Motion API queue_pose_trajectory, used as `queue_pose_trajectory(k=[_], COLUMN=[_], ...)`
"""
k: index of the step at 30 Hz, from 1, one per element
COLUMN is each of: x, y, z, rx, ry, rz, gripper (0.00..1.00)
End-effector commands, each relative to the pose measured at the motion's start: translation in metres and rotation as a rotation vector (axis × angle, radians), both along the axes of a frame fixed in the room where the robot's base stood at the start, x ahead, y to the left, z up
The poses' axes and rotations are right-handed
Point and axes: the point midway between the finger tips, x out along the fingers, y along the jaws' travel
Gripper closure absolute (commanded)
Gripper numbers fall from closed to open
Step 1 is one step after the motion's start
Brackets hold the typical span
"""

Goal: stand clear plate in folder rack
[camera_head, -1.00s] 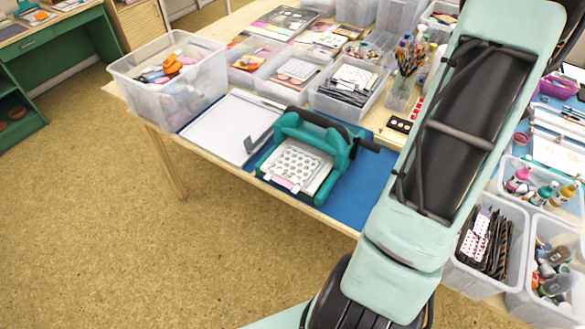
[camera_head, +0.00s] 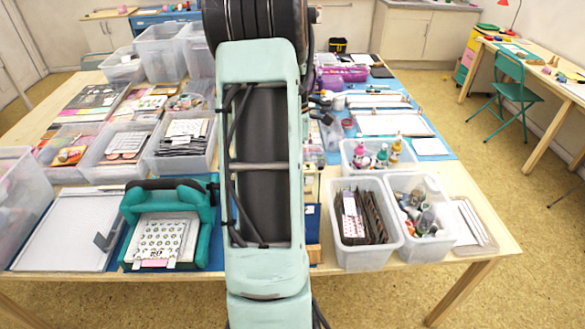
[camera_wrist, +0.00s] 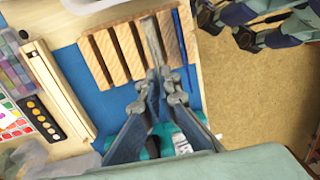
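The folder rack (camera_wrist: 131,50) is a row of upright wooden slats with slots between them, at the top middle of the wrist view. In the head view my arm hides most of it. My gripper (camera_wrist: 162,74) is over the rack's near side, its fingertips close together. A thin greyish, see-through strip (camera_wrist: 150,38) runs from the fingertips between the right-hand slats; it looks like the clear plate seen edge-on, held between the fingers. I cannot tell how deep it sits in the slot. My gripper is hidden in the head view.
A teal die-cutting machine (camera_head: 197,222) and a white board (camera_head: 72,233) are on the left of the table. Bins of folders (camera_head: 362,248) and bottles (camera_head: 425,230) stand on the right. A paint palette (camera_wrist: 45,120) lies left of the rack. The table edge is close right of it.

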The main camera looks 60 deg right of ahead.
Motion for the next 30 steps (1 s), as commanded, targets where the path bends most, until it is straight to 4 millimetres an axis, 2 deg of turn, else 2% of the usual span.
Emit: queue_pose_trajectory(k=[3,15,27,30], x=[-0.001,-0.003,-0.004,-0.004], y=[0.001,0.006,0.006,0.006], z=[-0.016,-0.051,-0.055,-0.055], rx=[0.004,0.013,0.015,0.015], ry=[0.002,0.007,0.008,0.008], rz=[0.0,0.001,0.001,0.001], gripper=[1.0,1.0,1.0,0.87])
